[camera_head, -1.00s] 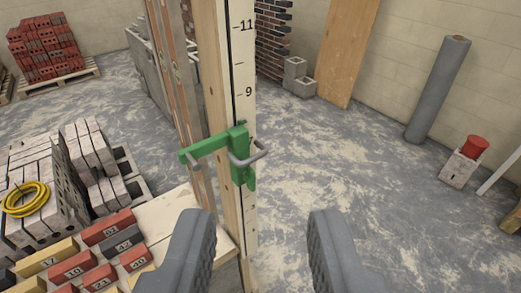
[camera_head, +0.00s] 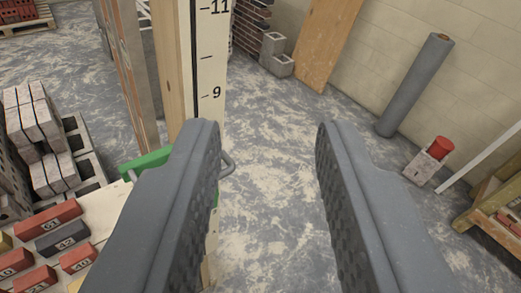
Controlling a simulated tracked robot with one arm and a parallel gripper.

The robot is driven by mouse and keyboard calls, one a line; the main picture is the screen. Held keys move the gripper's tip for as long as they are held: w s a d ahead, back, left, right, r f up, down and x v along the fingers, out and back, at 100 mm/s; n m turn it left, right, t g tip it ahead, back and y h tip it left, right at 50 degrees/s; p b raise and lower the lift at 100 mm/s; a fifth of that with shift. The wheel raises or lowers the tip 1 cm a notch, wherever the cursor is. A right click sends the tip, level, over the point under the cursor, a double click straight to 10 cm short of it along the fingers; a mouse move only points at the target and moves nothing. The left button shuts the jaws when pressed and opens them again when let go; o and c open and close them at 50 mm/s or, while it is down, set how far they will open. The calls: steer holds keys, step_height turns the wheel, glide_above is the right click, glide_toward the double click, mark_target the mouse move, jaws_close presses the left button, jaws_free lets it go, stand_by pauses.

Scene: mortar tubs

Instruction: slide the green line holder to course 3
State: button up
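The green line holder (camera_head: 147,161) sits on the upright wooden gauge post (camera_head: 211,72), below the 9 mark. My gripper (camera_head: 270,130) is open, and nothing is between its fingers. The left finger covers most of the holder and the lower scale; the end of the holder's grey handle (camera_head: 228,164) shows just right of that finger. The marks 9 and 11 are readable on the post's white face. Which mark the holder stands at, and whether the finger touches it, I cannot tell.
Numbered bricks (camera_head: 62,236) lie on a board at the lower left, with stacked blocks (camera_head: 35,120) behind. A grey roll (camera_head: 414,85), a red-topped block (camera_head: 435,158) and a wooden rack (camera_head: 495,205) stand at the right. The floor between is clear.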

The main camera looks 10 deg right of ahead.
steer(key=w+d+r+n+t+h+p, duration=0.25)
steer(key=w+d+n+p, duration=0.35)
steer(key=w, duration=0.5)
steer(key=w+f+n+y+p, duration=0.35)
steer(key=w+f+n, duration=0.3)
steer(key=n, duration=0.25)
steer(key=s+f+n+g+y+p, duration=0.2)
steer(key=f+n+y, duration=0.1)
steer(key=f, duration=0.5)
steer(key=s+a+f+n+g+y+p, duration=0.1)
steer(key=s+f+n+g+y+p, duration=0.1)
steer(key=f+n+y, duration=0.35)
steer(key=s+f+n+g+y+p, duration=0.1)
steer(key=s+f+g+p, duration=0.1)
steer(key=f, duration=0.7)
steer(key=p+x, duration=0.1)
steer(key=x, duration=1.2)
steer(key=shift+a+p, duration=0.15)
steer(key=shift+p, duration=0.15)
jaws_close()
